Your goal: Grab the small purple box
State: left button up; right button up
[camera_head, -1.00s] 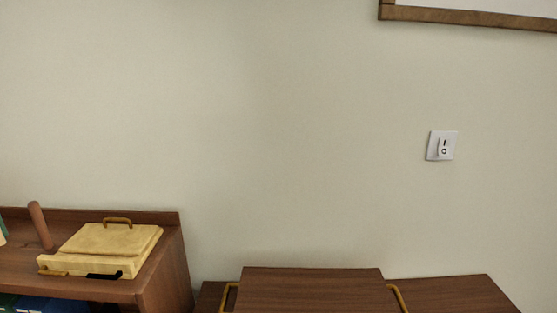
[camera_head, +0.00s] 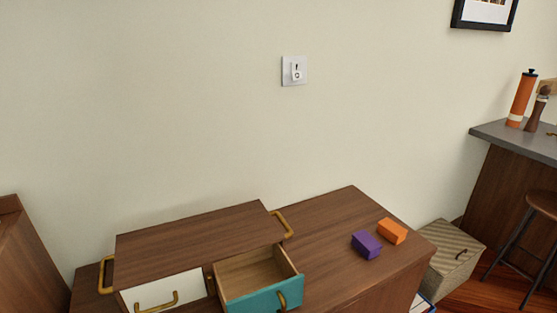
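The small purple box (camera_head: 366,244) lies on the right part of the low brown wooden cabinet top (camera_head: 345,212). A small orange box (camera_head: 392,231) lies just behind it to the right, very close to it. Neither of my grippers shows in the head view.
A wooden drawer unit (camera_head: 200,235) with brass side handles stands left of the boxes. Its teal-fronted drawer (camera_head: 262,298) is pulled out and looks empty; its white-fronted drawer (camera_head: 163,291) looks shut. A striped box (camera_head: 455,255) stands right of the cabinet, near a stool (camera_head: 541,203) and grey-topped counter (camera_head: 515,138).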

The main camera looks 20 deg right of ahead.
aim_at(364, 243)
jog(key=z, duration=1.45)
jog(key=i+l, duration=0.55)
jog(key=l, duration=0.1)
